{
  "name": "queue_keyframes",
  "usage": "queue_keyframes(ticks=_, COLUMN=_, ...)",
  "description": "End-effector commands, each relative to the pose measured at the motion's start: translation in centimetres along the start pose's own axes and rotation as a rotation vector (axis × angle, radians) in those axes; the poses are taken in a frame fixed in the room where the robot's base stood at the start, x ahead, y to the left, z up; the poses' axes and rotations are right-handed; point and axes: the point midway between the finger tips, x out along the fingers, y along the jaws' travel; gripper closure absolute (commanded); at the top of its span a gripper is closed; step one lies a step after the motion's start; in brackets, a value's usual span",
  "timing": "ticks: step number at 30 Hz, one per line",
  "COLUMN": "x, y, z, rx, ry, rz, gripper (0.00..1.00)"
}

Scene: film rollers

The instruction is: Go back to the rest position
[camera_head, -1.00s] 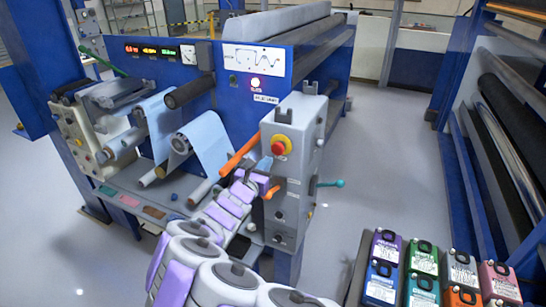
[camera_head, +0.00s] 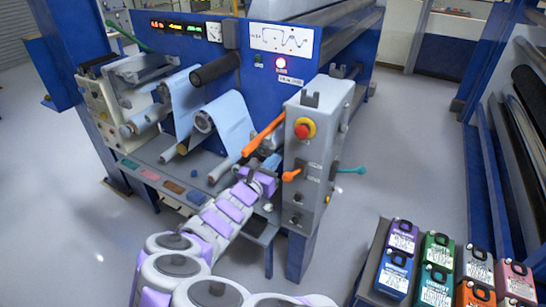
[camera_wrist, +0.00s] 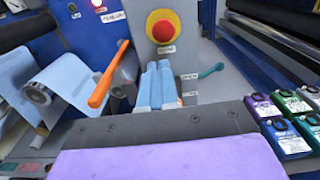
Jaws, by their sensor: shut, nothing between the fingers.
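My gripper (camera_head: 270,163) has light blue fingers and is in front of the machine, just left of the grey control box (camera_head: 308,205). My purple and white arm reaches up to it from the bottom of the head view. In the wrist view the gripper (camera_wrist: 157,82) points at the control box with its fingers together and nothing held. The long orange lever (camera_head: 263,136) slants close above the gripper; in the wrist view this lever (camera_wrist: 108,76) is left of the fingers. I cannot tell whether they touch.
The box carries a red and yellow button (camera_head: 302,130), a small orange lever (camera_head: 291,175) and a teal lever (camera_head: 350,170). Blue film rolls (camera_head: 205,122) are to the left. Several coloured packs (camera_head: 436,278) stand at lower right. Grey floor (camera_head: 415,150) is open behind the box.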

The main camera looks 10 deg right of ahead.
Motion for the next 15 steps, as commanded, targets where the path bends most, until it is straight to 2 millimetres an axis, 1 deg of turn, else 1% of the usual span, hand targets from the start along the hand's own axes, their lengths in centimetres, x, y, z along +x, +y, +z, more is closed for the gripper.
queue_keyframes(ticks=5, x=0.3, y=-0.6, z=0.3, rx=0.013, ry=0.001, rz=-0.010, gripper=1.00)
queue_keyframes(ticks=8, x=1.0, y=-2.8, z=1.4, rx=0.076, ry=-0.001, rz=-0.068, gripper=1.00)
queue_keyframes(ticks=11, x=1.9, y=-7.4, z=3.4, rx=0.206, ry=-0.003, rz=-0.189, gripper=1.00)
queue_keyframes(ticks=12, x=2.1, y=-9.9, z=4.3, rx=0.277, ry=-0.004, rz=-0.254, gripper=1.00)
queue_keyframes(ticks=14, x=2.0, y=-13.9, z=5.2, rx=0.394, ry=-0.002, rz=-0.363, gripper=1.00)
queue_keyframes(ticks=15, x=1.7, y=-16.6, z=5.8, rx=0.478, ry=-0.002, rz=-0.440, gripper=1.00)
